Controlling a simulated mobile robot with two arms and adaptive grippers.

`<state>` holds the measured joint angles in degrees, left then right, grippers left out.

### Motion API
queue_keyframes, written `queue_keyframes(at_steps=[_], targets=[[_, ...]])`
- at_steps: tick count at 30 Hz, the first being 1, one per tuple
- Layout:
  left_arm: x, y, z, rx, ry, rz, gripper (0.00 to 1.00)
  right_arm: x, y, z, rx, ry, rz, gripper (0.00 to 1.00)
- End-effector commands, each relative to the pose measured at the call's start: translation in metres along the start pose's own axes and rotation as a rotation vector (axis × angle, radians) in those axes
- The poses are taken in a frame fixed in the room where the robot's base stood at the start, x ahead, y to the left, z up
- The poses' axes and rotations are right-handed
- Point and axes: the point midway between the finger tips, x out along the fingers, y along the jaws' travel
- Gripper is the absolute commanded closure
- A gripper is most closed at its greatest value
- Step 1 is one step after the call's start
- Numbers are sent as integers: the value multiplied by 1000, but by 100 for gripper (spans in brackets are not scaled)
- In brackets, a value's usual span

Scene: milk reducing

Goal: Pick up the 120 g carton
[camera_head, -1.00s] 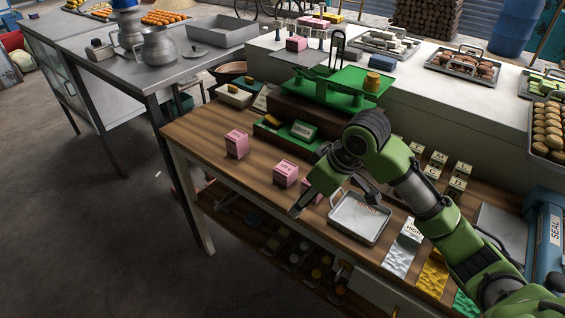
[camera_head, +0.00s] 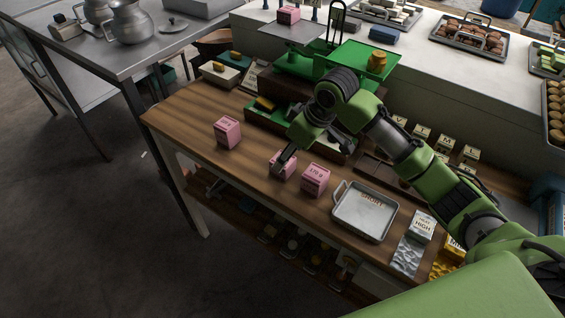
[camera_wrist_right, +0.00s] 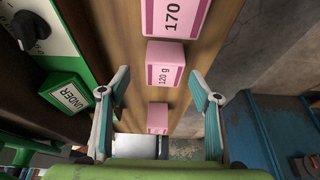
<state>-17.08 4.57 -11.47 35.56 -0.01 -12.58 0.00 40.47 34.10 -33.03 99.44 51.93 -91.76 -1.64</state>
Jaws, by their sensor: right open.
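The pink 120 g carton (camera_head: 281,168) stands on the wooden table, between two other pink cartons. In the right wrist view, it (camera_wrist_right: 165,64) shows its label just beyond the fingertips, roughly centred between them. My right gripper (camera_head: 284,160) is over this carton and partly hides it in the head view. In the wrist view, my right gripper (camera_wrist_right: 162,88) has its fingers spread wide with nothing held; contact with the carton cannot be told. My left gripper is not in view.
The 170 g carton (camera_head: 316,180) stands close on the right; another pink carton (camera_head: 227,132) stands to the left. A metal tray (camera_head: 365,212) lies further right. A green balance scale (camera_head: 362,62) stands behind.

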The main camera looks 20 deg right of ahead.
Motion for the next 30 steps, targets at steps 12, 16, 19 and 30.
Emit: queue_keyframes(at_steps=[12, 16, 19, 30], targets=[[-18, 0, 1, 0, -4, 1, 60, 48, -4, -2, 0, 0, -1, 42], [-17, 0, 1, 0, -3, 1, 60, 50, -3, -2, -1, 0, -1, 42], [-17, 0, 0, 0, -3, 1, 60, 50, -4, -2, -1, 0, -1, 45], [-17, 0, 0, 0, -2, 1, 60, 49, -4, -3, -1, 1, -1, 86]])
